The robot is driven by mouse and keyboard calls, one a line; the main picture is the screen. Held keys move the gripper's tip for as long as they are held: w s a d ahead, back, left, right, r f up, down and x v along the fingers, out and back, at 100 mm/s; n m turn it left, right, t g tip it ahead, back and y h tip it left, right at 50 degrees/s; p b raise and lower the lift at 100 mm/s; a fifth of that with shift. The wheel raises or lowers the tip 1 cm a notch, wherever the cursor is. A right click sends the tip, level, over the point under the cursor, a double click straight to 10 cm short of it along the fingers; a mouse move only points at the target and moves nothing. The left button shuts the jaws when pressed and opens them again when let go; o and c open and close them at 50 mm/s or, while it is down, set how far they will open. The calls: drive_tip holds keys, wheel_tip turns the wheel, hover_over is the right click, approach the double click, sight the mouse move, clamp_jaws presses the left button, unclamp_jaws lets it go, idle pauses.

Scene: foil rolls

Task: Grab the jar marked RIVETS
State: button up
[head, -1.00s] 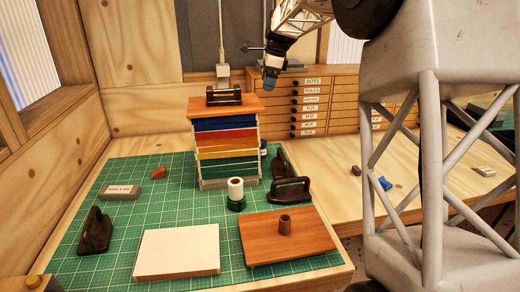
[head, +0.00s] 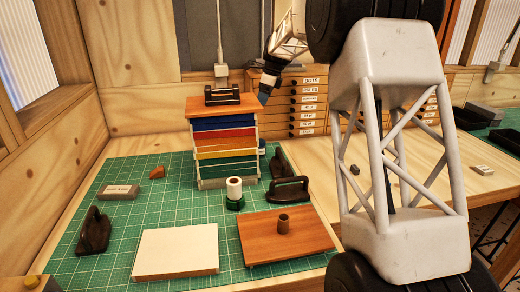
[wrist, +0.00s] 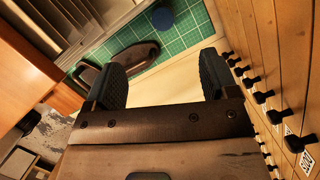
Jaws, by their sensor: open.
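No label reading RIVETS can be made out. A round blue top (wrist: 162,17), perhaps a jar lid, shows on the green mat at the top of the wrist view. In the head view, a small dark-blue-topped thing (head: 262,147) is mostly hidden behind the right side of the rack; I cannot tell if it is the same one. My gripper (head: 264,96) is above and right of the rack, in front of the drawers. In the wrist view my gripper (wrist: 163,84) has its two dark fingers wide apart with nothing between them.
The rack of coloured trays (head: 224,150) stands close left of my gripper, the labelled drawer cabinet (head: 308,110) to its right. Dark-handled tools (head: 288,190), a white-and-green roll (head: 235,193), a wooden board (head: 285,240) and a pale block (head: 176,254) occupy the mat (head: 130,215).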

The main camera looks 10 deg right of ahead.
hover_over(260, 141)
drive_tip(key=d, duration=0.2)
drive_tip(key=f, duration=1.2)
drive_tip(key=shift+s+a+f, duration=0.2)
drive_tip(key=shift+s+f, duration=0.1)
drive_tip(key=shift+s, duration=0.1)
drive_tip(key=shift+x, duration=1.3)
drive_tip(key=shift+d+x, duration=0.2)
drive_tip(key=shift+x, duration=2.4)
drive_tip(key=shift+s, duration=0.1)
drive_tip(key=c, duration=1.1)
